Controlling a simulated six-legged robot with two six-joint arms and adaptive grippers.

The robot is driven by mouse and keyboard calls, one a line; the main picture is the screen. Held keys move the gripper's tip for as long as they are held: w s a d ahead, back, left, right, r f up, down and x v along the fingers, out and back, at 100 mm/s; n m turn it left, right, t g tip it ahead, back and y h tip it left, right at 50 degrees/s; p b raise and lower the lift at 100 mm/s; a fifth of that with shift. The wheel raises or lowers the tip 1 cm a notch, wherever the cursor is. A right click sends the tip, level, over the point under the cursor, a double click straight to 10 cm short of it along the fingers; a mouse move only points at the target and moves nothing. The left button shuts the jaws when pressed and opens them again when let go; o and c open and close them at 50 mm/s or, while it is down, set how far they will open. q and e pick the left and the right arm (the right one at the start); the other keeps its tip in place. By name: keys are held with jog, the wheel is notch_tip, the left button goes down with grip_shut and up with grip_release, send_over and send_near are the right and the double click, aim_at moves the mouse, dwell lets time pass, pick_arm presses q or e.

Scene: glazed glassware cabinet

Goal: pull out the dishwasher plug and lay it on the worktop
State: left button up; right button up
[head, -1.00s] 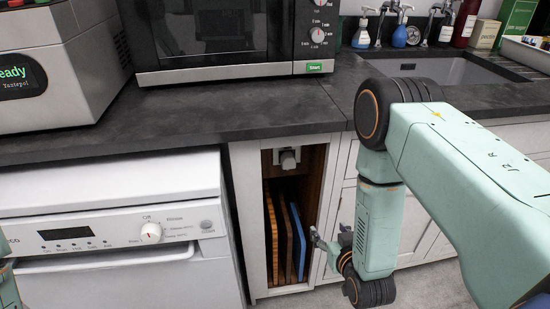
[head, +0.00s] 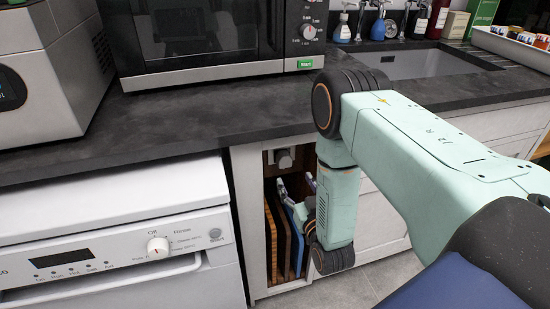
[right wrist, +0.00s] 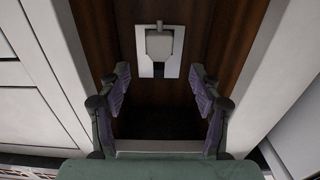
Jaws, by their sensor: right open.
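The plug (head: 284,159) is a pale grey block on a wall socket at the top of a narrow open niche under the worktop (head: 190,115). In the right wrist view the plug (right wrist: 160,44) sits against its light socket plate (right wrist: 146,67), upper middle. My right gripper (head: 296,182) is open and empty at the niche opening, a little below the plug. In the right wrist view its two fingers (right wrist: 160,80) stand apart, left and right of the plug's line, with the plug beyond them. My left gripper is out of view.
Several upright boards (head: 283,240) stand in the niche below the plug. The white dishwasher (head: 110,240) is left of the niche. A microwave (head: 205,50) stands on the worktop, with bare worktop in front. A sink (head: 415,65) is at right.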

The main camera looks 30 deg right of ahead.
aim_at(286, 163)
dwell(0.3)
jog(key=shift+d, duration=0.1)
jog(key=shift+b+x, duration=1.6)
jog(key=shift+x, duration=2.9)
grip_shut()
